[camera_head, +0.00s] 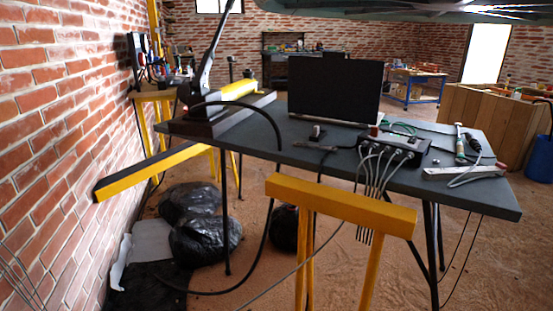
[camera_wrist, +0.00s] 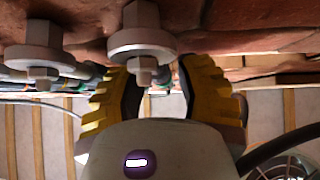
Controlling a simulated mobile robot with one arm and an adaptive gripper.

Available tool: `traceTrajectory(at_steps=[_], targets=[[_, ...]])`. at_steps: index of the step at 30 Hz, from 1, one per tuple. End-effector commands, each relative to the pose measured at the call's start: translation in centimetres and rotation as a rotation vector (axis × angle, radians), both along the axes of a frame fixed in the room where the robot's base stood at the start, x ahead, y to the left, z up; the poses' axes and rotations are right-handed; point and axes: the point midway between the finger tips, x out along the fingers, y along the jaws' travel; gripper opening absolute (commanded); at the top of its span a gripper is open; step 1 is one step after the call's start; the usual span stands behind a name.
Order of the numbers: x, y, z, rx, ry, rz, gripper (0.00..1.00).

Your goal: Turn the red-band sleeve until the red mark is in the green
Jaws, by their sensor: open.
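I cannot make out the red-band sleeve, its red mark or a green zone in either view. In the wrist view my gripper (camera_wrist: 160,80) is open, with a ribbed yellow finger on each side. A grey metal bolt with a round washer (camera_wrist: 142,42) sticks out of the brick surface at the top of the picture. Its lower end shows in the gap between the fingers, and I cannot tell if they touch it. A second bolt with a washer (camera_wrist: 40,52) is to the left. My gripper is not in the head view.
In the head view a dark table (camera_head: 465,192) carries a black screen (camera_head: 335,88), a lever pump with a yellow cylinder (camera_head: 239,89) and a cable box (camera_head: 394,147). A yellow trestle (camera_head: 340,204) stands in front. Black bags (camera_head: 205,237) lie by the brick wall (camera_head: 50,110).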

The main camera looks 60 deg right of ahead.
Motion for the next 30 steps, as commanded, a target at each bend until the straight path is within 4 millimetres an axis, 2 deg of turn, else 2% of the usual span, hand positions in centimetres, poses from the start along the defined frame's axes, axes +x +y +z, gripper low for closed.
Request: traceTrajectory(at_steps=[9,10,21,30], targets=[[0.26,0.05,0.23,0.001,0.000,-0.004,0.34],[0.25,0.04,0.23,0.001,0.000,-0.004,0.40],[0.21,0.06,0.23,0.001,0.000,-0.002,0.01],[0.24,0.01,0.08,0.004,-0.003,0.009,0.00]])
